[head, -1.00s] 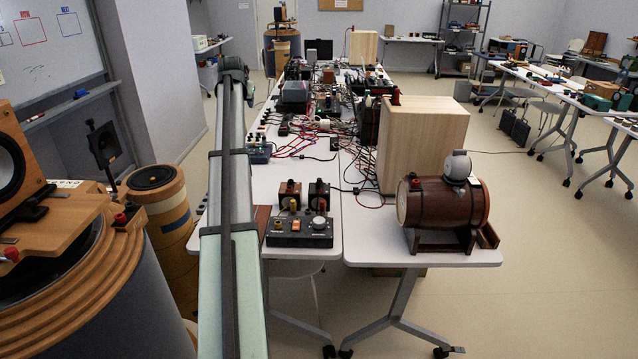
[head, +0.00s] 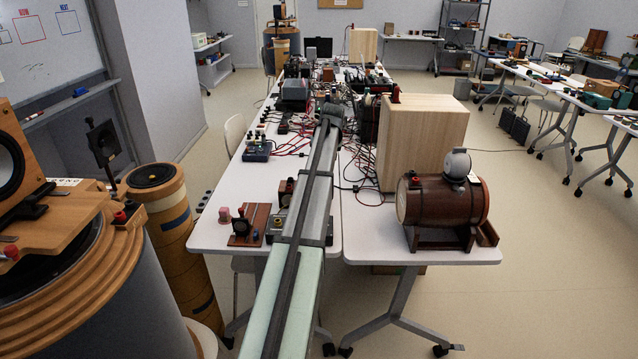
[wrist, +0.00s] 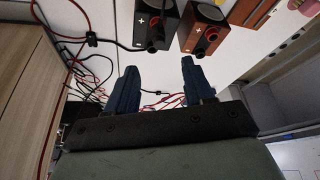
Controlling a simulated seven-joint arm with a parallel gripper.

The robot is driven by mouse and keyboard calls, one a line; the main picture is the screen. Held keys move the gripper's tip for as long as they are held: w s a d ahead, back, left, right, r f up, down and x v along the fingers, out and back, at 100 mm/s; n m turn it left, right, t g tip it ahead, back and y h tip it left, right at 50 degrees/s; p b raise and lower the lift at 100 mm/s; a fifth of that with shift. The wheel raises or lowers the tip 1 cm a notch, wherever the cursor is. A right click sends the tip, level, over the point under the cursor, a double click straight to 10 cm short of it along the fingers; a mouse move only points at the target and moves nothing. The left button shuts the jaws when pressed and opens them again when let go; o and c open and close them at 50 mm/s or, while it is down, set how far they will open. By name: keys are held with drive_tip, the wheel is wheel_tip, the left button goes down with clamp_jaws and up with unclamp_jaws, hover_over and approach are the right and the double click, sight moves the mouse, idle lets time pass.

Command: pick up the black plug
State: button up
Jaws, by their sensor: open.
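My gripper (wrist: 159,64) shows in the wrist view as two dark blue fingers, spread apart with nothing held between them. In the head view, my arm hides it. A small black piece on the cables, which may be the black plug (wrist: 91,40), lies on the white table in the wrist view, left of and beyond the fingertips. A small dark piece on a cable (wrist: 160,92) also shows between the fingers, lower in the picture. I cannot tell for sure which one is the plug. In the head view, a small black piece (head: 357,188) lies near the wooden box.
A pale wooden box (head: 422,140) and a brown barrel-shaped thing (head: 440,202) stand on the right table. Black (wrist: 152,24) and brown (wrist: 205,32) terminal boxes stand beyond the fingers. Red and black cables (head: 292,146) tangle across the table. The left table's front corner (head: 212,236) is bare.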

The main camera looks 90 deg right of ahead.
drive_tip(key=shift+x, duration=5.5)
drive_tip(key=shift+s, duration=0.15)
clamp_jaws()
